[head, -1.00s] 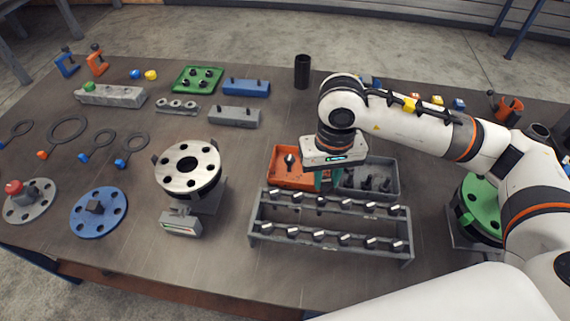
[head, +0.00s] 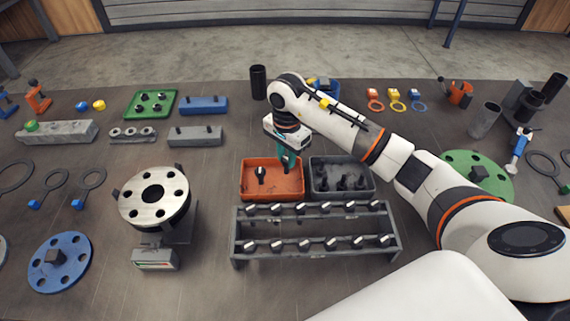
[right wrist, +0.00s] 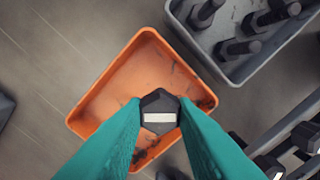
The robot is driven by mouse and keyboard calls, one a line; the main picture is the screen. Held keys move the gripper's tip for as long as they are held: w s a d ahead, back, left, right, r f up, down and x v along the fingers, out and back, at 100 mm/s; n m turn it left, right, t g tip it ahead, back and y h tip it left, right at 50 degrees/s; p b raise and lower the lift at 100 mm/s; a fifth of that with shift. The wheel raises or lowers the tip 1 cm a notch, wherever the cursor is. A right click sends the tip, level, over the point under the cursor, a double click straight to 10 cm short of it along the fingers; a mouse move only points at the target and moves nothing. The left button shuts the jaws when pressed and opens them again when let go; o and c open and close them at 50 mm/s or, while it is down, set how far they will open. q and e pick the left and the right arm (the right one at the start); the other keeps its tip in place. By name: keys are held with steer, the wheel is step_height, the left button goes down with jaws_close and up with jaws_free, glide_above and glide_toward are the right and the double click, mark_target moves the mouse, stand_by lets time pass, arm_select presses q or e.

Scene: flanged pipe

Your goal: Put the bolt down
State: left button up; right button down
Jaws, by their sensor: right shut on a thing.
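My right gripper (head: 289,160), with teal fingers, is over the right part of the orange bin (head: 246,192). In the right wrist view it (right wrist: 158,128) is shut on a bolt (right wrist: 158,103), whose dark hex head with a pale stripe shows between the fingertips. The orange bin (right wrist: 100,95) lies below it in that view. Whether the held bolt touches the bin floor cannot be told. Another dark bolt (head: 260,175) is in the left part of the bin. My left gripper is not in view.
A grey bin (head: 370,193) with several dark bolts adjoins the orange bin on the right. A grey rack (head: 315,226) with two rows of bolts stands in front. A flanged pipe (head: 154,197) stands at the left. Bare table lies behind the orange bin.

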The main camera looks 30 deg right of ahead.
mark_target(286, 158)
step_height(286, 158, down, 4)
steer(key=shift+r+p, duration=0.1)
steer(key=shift+p, duration=0.35)
steer(key=shift+f+b, duration=0.25)
steer(key=shift+b, duration=0.05)
steer(key=c, duration=1.2)
jaws_free()
steer(key=shift+o, duration=0.2)
steer(key=shift+r, duration=0.1)
